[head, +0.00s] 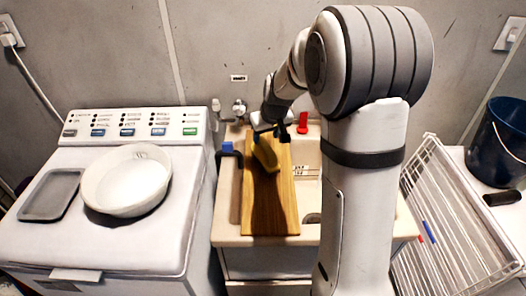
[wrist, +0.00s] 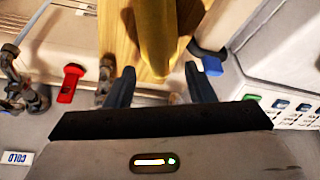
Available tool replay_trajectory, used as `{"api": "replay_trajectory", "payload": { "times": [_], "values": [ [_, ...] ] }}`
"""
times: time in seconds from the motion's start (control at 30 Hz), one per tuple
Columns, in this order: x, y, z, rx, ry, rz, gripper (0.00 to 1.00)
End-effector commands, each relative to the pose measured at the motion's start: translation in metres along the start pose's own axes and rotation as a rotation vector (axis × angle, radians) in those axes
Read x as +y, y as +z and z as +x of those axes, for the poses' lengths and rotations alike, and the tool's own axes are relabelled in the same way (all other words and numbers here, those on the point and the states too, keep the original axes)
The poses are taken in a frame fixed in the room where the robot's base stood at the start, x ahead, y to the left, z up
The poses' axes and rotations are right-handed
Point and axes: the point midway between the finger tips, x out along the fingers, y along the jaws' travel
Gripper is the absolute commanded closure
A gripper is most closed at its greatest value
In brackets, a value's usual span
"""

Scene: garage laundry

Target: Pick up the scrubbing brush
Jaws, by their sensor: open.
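The scrubbing brush seems to be the yellow-brown block (head: 265,153) at the upper part of a wooden board (head: 270,210), just under my gripper (head: 270,128). Its bristles cannot be made out. In the wrist view the brush (wrist: 157,35) shows large and partly cut off by the top edge. My gripper (wrist: 160,70) is open there, one dark finger on each side of the brush's near end. I see a gap beside each finger, and no clear contact. The board's wood grain (wrist: 118,30) shows behind the brush.
The board lies over a sink (head: 308,160) with a red tap handle (head: 303,122) and a blue one (head: 226,148). A washing machine (head: 120,240) on the left carries a white basin (head: 125,182) and a grey tray (head: 50,195). A white rack (head: 455,235) and dark bucket (head: 500,140) stand right.

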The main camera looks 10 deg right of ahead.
Motion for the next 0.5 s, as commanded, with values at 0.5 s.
{"api": "replay_trajectory", "payload": {
  "times": [0.5],
  "values": [
    [0.001, 0.004, 0.057, -0.001, 0.0, -0.001, 0.51]
  ]
}}
